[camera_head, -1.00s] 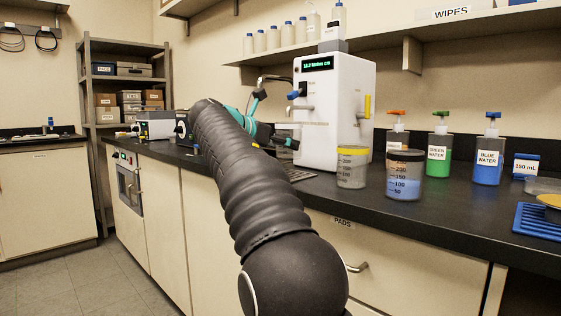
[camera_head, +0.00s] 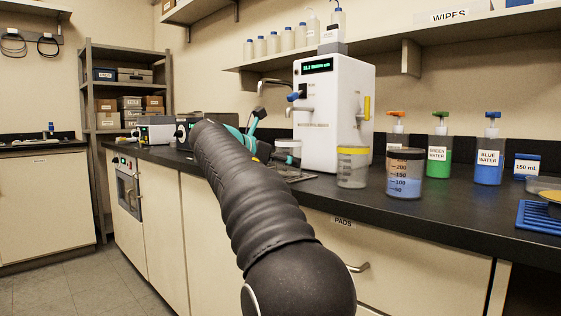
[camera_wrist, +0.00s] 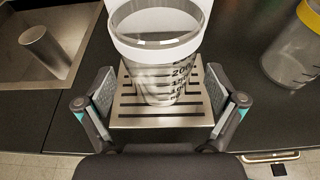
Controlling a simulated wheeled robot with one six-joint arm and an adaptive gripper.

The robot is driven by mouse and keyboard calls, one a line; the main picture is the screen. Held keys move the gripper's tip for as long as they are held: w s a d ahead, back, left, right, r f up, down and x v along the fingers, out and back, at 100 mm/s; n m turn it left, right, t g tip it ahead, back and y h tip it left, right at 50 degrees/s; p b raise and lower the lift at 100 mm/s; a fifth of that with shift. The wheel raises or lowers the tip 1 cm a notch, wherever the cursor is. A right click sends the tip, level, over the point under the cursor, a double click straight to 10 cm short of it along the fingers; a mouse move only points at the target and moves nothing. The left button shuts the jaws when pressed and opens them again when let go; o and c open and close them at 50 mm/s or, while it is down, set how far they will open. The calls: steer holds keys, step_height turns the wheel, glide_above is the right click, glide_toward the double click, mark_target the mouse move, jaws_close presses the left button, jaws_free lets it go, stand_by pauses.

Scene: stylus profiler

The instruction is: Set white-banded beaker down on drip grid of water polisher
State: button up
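The white-banded beaker (camera_wrist: 157,60) stands upright on the slotted metal drip grid (camera_wrist: 128,112) in the wrist view. It also shows in the head view (camera_head: 287,157), in front of the white water polisher (camera_head: 318,140). It looks clear and I see no coloured liquid in it. My gripper (camera_wrist: 162,108) is open, its two fingers spread wide on the near left and right of the grid, with clear gaps to the beaker. In the head view my arm hides most of the gripper.
A yellow-banded beaker (camera_head: 352,168) stands right of the grid, with a dark-banded beaker of blue liquid (camera_head: 404,175) beyond it. Green (camera_head: 438,160) and blue (camera_head: 487,163) pump bottles stand at the back. A sink (camera_wrist: 50,25) lies left in the wrist view.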

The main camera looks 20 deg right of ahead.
steer(key=shift+r, duration=0.1)
steer(key=shift+a+r, duration=0.15)
steer(key=shift+r, duration=0.05)
steer(key=p+v, duration=0.2)
steer(key=v, duration=0.9)
steer(key=shift+s+a, duration=0.2)
steer(key=shift+a, duration=0.1)
steer(key=shift+r, duration=0.1)
steer(key=s+a+f+m+y, duration=0.2)
steer(key=s+f+m+y, duration=0.2)
steer(key=s+f+m, duration=0.3)
steer(key=s+a+f+m+y, duration=0.3)
steer(key=s+f+m+y, duration=0.2)
steer(key=s+f, duration=1)
steer(key=s+a+f+m+y, duration=0.2)
steer(key=s+f+m+y, duration=0.2)
steer(key=s+f+m, duration=0.6)
steer(key=shift+s+a+f+t+y, duration=0.3)
steer(key=shift+s+a+f+y, duration=0.15)
steer(key=shift+f, duration=1.25)
